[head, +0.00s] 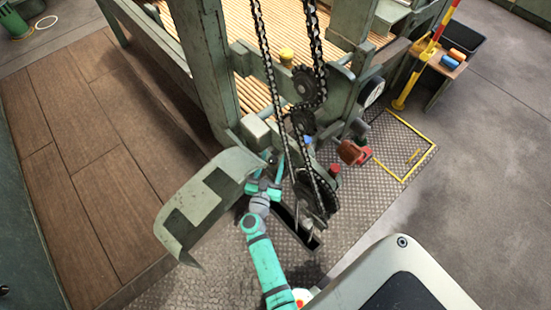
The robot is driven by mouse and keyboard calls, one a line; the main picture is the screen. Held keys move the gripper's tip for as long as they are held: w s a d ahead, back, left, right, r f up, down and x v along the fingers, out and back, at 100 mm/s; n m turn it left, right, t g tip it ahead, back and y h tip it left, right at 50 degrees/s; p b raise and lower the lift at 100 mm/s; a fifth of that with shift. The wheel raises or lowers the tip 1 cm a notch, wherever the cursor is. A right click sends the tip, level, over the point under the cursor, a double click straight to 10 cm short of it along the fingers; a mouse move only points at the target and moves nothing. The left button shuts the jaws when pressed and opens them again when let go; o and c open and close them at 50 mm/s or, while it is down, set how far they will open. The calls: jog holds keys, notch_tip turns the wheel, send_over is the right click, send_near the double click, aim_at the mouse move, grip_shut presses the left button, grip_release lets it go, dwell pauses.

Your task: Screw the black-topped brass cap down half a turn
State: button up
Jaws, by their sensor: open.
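My gripper (272,165) is at the end of my teal arm, close to the machine's side frame, just right of the raised green-grey cover. Its teal fingers point up and away from me. It is open, and I see nothing held in it. A small dark round spot shows between and just beyond the fingers; it may be the black-topped brass cap, but it is too small and too covered by the gripper to be sure. I cannot tell whether the fingers touch it.
Chains (264,45) hang over dark sprockets (306,84) right of my gripper. The bent cover (205,200) stands to its left. A red knob (334,168) and a red-brown part (352,152) sit at right. The plate floor with a yellow outline (404,150) is mostly clear.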

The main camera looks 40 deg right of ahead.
jog(key=shift+s+d, duration=0.1)
jog(key=shift+d, duration=0.05)
jog(key=c, duration=1)
jog(key=shift+d, duration=0.4)
jog(key=shift+c, duration=0.2)
jog(key=shift+a, duration=0.2)
jog(key=shift+a+m+g+h, duration=0.1)
jog(key=shift+m+g+h, duration=0.4)
jog(key=shift+m+g, duration=0.15)
jog(key=m+g+h, duration=0.2)
jog(key=g, duration=0.2)
jog(key=shift+a+m, duration=0.15)
jog(key=shift+m, duration=0.2)
jog(key=shift+m+g+h, duration=0.4)
jog(key=shift+m+g, duration=1.4)
jog(key=shift+g, duration=1.05)
jog(key=shift+w, duration=0.25)
jog(key=shift+s, duration=0.2)
